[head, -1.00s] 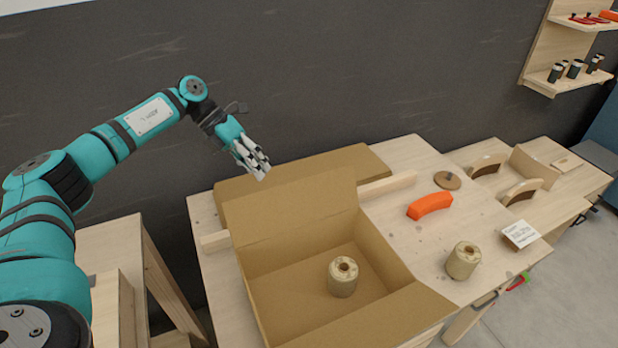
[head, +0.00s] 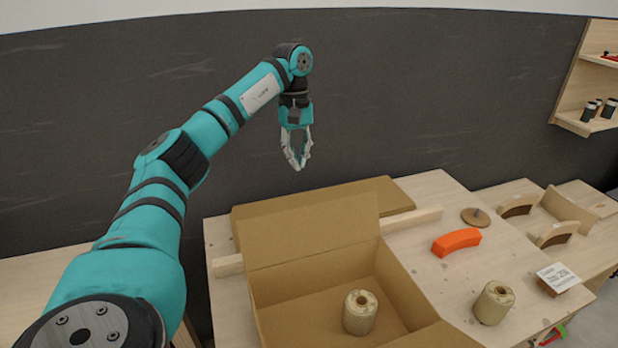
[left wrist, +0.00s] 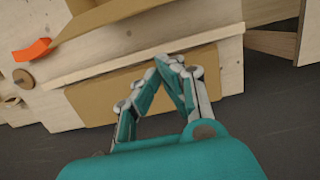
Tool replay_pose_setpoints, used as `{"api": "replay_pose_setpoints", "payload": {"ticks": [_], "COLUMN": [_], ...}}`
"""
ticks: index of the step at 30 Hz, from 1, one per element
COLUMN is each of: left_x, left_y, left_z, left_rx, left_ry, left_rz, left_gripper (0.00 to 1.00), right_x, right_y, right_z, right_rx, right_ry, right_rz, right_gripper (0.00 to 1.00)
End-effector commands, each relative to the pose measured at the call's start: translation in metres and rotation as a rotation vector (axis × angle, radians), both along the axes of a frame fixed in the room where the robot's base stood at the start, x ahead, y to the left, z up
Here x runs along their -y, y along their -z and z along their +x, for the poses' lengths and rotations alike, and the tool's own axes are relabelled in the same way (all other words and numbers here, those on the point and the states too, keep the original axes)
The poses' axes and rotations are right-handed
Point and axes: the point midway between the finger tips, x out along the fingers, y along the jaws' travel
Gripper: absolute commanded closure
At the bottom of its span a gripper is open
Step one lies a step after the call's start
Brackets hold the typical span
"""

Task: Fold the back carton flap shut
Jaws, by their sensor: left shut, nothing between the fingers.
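The open brown carton (head: 400,290) stands on the wooden table. Its back flap (head: 310,228) stands up from the rear edge, not folded over the opening. A spool of twine (head: 361,312) sits upright inside the carton. My left gripper (head: 297,167) is shut and empty, fingers pointing down, above and behind the back flap without touching it. In the left wrist view the shut fingers (left wrist: 168,65) show over the back of the table, with part of the carton (left wrist: 110,14) at the top. My right gripper is not in view.
A wooden batten (head: 412,220) runs behind the carton, with a flat cardboard piece (head: 391,191) behind it. An orange curved block (head: 456,242), a round wooden disc (head: 475,217) and a second spool (head: 493,303) are at the right. The dark wall (head: 420,100) rises behind.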

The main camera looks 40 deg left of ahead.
Motion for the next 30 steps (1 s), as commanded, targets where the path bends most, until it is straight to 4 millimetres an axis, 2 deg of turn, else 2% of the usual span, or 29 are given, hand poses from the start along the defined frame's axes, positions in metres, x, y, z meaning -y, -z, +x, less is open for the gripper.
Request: {"api": "replay_pose_setpoints", "payload": {"ticks": [13,15,21,30], "left_x": [0.011,0.019,0.037,0.043], "left_y": [0.089,0.081,0.073,0.072], "left_z": [-0.007,-0.01,-0.019,-0.022], "left_rx": [-0.005,0.001,0.0,0.0], "left_ry": [-0.001,0.002,-0.001,-0.003], "left_rz": [-0.001,-0.001,-0.001,-0.002], "left_gripper": [1.0,1.0,1.0,1.0], "right_x": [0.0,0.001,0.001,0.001], "right_y": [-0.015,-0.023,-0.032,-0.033], "right_z": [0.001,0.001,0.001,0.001], "right_rx": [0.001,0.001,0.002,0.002], "right_ry": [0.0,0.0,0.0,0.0], "right_rz": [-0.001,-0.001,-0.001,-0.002], "right_gripper": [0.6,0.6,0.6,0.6]}}
